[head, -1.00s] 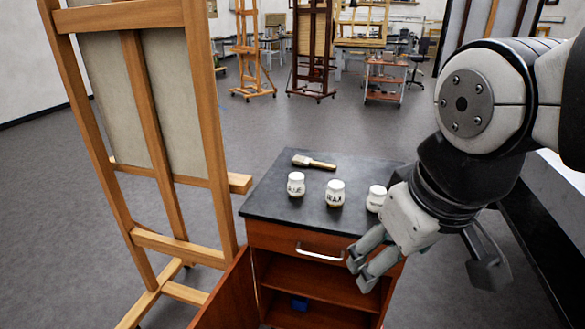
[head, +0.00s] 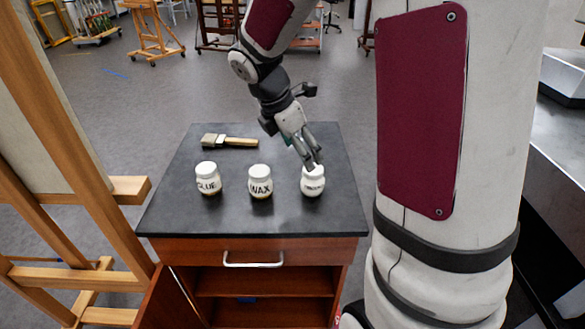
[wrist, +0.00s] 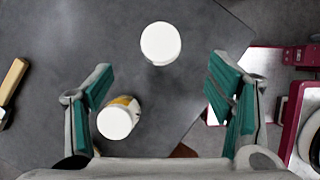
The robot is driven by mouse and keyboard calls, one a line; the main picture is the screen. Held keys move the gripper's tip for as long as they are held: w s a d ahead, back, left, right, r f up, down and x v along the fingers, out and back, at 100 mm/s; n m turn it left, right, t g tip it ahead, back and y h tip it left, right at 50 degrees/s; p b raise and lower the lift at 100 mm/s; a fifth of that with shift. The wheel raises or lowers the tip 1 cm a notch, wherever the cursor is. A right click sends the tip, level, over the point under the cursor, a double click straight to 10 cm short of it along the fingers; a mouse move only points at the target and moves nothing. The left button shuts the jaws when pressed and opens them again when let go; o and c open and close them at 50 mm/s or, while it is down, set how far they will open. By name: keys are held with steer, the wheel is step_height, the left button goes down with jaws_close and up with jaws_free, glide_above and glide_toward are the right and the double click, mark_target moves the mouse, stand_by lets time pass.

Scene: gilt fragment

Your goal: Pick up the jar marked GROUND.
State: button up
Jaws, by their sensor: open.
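Three white-lidded jars stand upright in a row on the dark cabinet top. The rightmost jar (head: 313,186) has a small blurred label that fits GROUND; its lid (wrist: 160,43) shows from above in the wrist view. The WAX jar (head: 260,184) is in the middle; its lid and amber side (wrist: 118,118) show in the wrist view. The GLUE jar (head: 207,180) is on the left. My gripper (head: 313,164) is open and empty, pointing down, its fingers overlapping the rightmost lid in the head view. In the wrist view the fingers (wrist: 160,78) are spread, that lid lying just beyond their tips.
A brush (head: 230,141) lies on the cabinet top (head: 180,218) behind the jars; its handle (wrist: 12,82) shows in the wrist view. A wooden easel (head: 70,150) stands close on the left. The cabinet's lower front is open, its door (head: 160,300) swung out left.

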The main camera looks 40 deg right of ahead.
mark_target(317, 177)
steer(key=b+x, duration=0.1)
steer(key=x, duration=0.6)
steer(key=shift+s+f, duration=0.1)
steer(key=shift+f, duration=0.1)
steer(key=shift+d+b+x, duration=0.2)
steer(key=shift+b+x, duration=0.1)
steer(key=shift+x, duration=1)
steer(key=shift+d+b+x, duration=0.2)
steer(key=shift+b+x, duration=0.05)
steer(key=shift+x, duration=1.05)
steer(key=shift+r, duration=0.2)
steer(key=shift+c, duration=0.5)
steer(key=c, duration=1.3)
